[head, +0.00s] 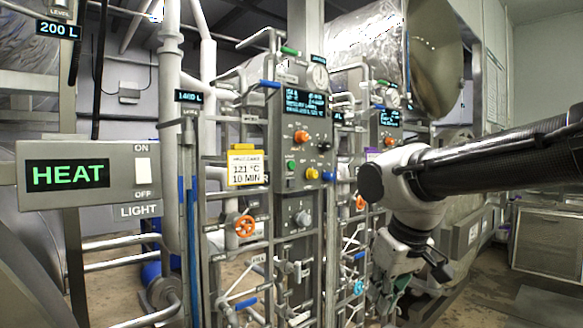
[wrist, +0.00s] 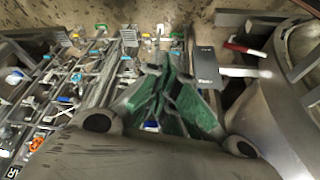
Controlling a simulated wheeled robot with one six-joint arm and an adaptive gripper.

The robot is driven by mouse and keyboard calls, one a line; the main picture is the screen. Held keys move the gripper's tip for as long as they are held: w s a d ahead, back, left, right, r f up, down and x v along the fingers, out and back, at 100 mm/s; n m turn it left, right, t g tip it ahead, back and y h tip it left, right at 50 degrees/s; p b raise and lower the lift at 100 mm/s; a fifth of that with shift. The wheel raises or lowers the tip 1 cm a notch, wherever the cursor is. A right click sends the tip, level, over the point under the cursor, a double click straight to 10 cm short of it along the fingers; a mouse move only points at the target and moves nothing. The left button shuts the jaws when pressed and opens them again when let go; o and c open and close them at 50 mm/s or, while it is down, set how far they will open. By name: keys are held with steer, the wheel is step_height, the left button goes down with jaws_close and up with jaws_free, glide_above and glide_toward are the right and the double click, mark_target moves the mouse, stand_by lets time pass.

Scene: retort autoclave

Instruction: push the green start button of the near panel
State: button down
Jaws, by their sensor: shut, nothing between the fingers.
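The near panel (head: 301,105) is a grey upright box left of my arm in the head view, with a lit display at its top. A small green button (head: 291,165) sits on its lower left face, left of a yellow button (head: 312,174) and a blue one (head: 328,176). Nothing covers the green button. My gripper (head: 383,300) hangs low to the right of the panel, pointing down, well apart from the button. Its green-padded fingers show in the wrist view (wrist: 166,68), closed together and empty. I cannot make out the green button in the wrist view.
An orange knob (head: 301,136) sits above the buttons. A yellow-topped card (head: 243,168) hangs left of the panel. Pipes and valves, including an orange handwheel (head: 245,226), crowd below. A second panel (head: 386,122) stands farther back. Open floor shows at lower right.

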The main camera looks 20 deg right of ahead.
mark_target(291, 165)
stand_by(0.4)
steer(key=w+d+r+n+t+h, duration=0.1)
steer(key=w+d+r+n, duration=0.15)
steer(key=w, duration=0.65)
steer(key=w+d+r+n+t+h, duration=0.15)
steer(key=w+r, duration=0.25)
steer(key=w, duration=0.5)
steer(key=w+d+r+n, duration=0.3)
steer(key=w+r, duration=0.1)
steer(key=w, duration=0.4)
steer(key=w+r+n+t, duration=0.4)
steer(key=w+r+n, duration=0.5)
steer(key=w+r, duration=0.1)
steer(key=shift+d+r+h, duration=0.35)
steer(key=shift+d+r, duration=0.05)
steer(key=shift+r, duration=0.3)
steer(key=shift+t, duration=0.25)
steer(key=w+a, duration=0.2)
steer(key=w, duration=0.6)
steer(key=shift+a, duration=0.35)
